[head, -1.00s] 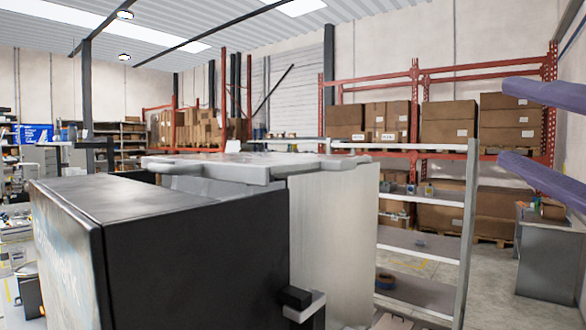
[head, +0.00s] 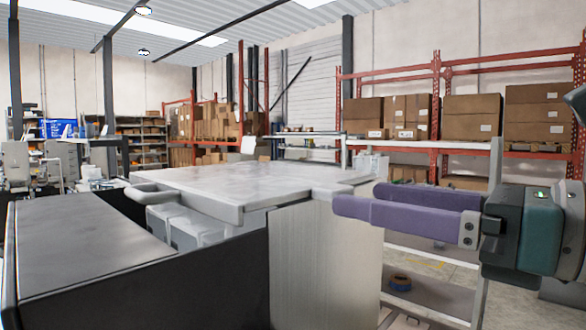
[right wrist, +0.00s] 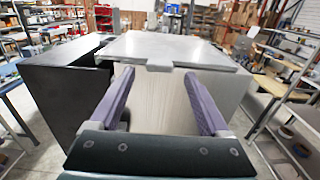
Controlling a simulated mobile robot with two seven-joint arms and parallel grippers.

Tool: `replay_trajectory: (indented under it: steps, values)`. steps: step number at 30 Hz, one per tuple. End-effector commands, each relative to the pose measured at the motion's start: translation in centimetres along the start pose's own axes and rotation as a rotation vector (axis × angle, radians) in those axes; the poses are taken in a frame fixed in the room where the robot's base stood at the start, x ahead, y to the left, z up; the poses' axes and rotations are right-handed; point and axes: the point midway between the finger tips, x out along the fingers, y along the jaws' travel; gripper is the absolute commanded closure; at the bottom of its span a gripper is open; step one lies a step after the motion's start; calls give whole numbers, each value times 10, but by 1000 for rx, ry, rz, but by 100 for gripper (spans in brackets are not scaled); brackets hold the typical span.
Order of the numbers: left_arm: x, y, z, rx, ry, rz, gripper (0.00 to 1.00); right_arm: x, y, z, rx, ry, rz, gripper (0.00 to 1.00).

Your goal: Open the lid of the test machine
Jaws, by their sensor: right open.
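The test machine has a pale body (head: 325,255) beside a black box-shaped part (head: 85,245). Its flat grey lid (head: 250,183) lies level on top, with a rounded handle bar at its left end and a tab on its near edge. The lid also shows in the right wrist view (right wrist: 180,48), its tab between the fingertips in the picture. My right gripper (head: 357,199) has purple fingers, open and empty, pointing left at the machine's right side, near the lid's edge. Whether the fingers touch it I cannot tell. My left gripper is not in view.
Red racks with cardboard boxes (head: 470,118) line the back wall. Cluttered benches (head: 90,175) stand at the far left.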

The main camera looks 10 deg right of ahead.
Motion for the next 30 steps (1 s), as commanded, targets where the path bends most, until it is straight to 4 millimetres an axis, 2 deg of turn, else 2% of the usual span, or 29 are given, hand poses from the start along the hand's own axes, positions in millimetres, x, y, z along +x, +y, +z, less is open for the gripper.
replay_trajectory:
  steps: [1,9,20,30]
  values:
    - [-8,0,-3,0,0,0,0,8,0,6,2,-4,0,20]
    - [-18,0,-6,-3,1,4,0,35,0,2,-1,-1,1,20]
    - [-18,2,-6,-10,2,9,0,39,1,0,-1,-1,2,21]
    - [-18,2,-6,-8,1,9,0,39,1,0,0,0,2,59]
